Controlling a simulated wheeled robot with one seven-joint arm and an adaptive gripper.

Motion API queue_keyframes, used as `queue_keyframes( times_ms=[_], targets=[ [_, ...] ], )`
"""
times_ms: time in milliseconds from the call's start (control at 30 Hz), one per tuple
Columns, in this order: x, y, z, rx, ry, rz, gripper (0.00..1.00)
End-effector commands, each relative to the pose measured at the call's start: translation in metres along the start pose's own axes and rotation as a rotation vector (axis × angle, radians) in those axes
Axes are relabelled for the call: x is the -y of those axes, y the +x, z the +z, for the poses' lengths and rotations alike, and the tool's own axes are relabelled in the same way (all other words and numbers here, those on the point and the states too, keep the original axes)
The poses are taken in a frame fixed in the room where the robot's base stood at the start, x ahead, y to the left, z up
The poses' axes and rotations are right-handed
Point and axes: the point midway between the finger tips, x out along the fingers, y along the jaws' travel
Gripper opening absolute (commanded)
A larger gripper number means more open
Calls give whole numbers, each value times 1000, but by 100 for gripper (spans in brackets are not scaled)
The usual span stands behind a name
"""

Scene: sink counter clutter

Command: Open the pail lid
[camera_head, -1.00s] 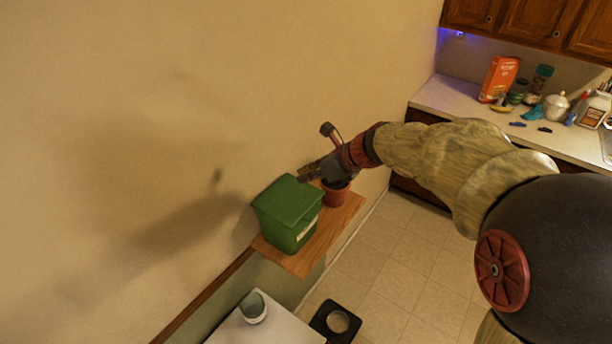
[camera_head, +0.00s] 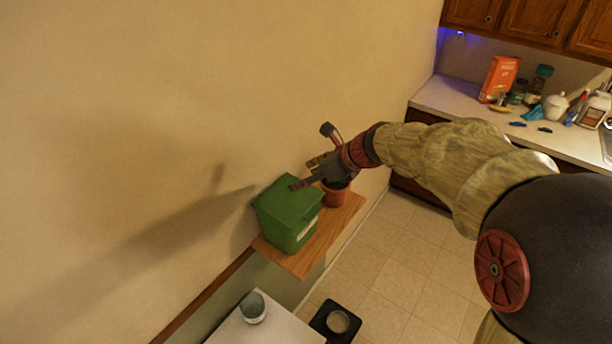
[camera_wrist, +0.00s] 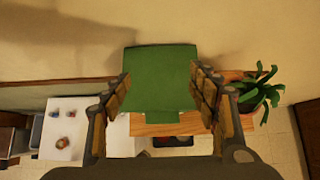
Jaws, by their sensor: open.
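The green pail (camera_head: 287,222) stands upright on a small wooden shelf (camera_head: 330,228) against the wall. Its flat green lid (camera_head: 284,196) is shut on top. In the wrist view the lid (camera_wrist: 160,78) fills the middle, with a small front tab (camera_wrist: 162,116) at its lower edge. My gripper (camera_head: 299,174) is open and empty at the lid's right side in the head view, seemingly above it. In the wrist view my gripper's fingers (camera_wrist: 160,95) stand apart on either side of the lid. I cannot tell whether a finger touches it.
A potted plant in a terracotta pot (camera_head: 336,194) stands close beside the pail on the shelf; its leaves (camera_wrist: 262,90) show in the wrist view. A white surface with a cup (camera_head: 253,308) lies below. The cluttered counter (camera_head: 452,103) is at the far right.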

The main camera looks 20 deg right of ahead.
Motion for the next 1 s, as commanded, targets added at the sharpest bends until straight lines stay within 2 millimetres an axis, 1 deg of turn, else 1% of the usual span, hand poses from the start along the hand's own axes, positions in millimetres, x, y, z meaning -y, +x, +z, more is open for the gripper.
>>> queue_keyframes(
  times_ms=[33, 167, 433, 567, 667, 1000],
  targets=[
    [0, 0, 0, 0, 0, 0, 64],
    [0, 0, 0, 0, 0, 0, 71],
    [0, 0, 0, 0, 0, 0, 71],
    [1, -7, 0, 1, -1, -2, 71],
    [1, -21, 1, 2, -1, -3, 71],
    [1, -89, 0, 1, 1, -4, 71]
  ],
)
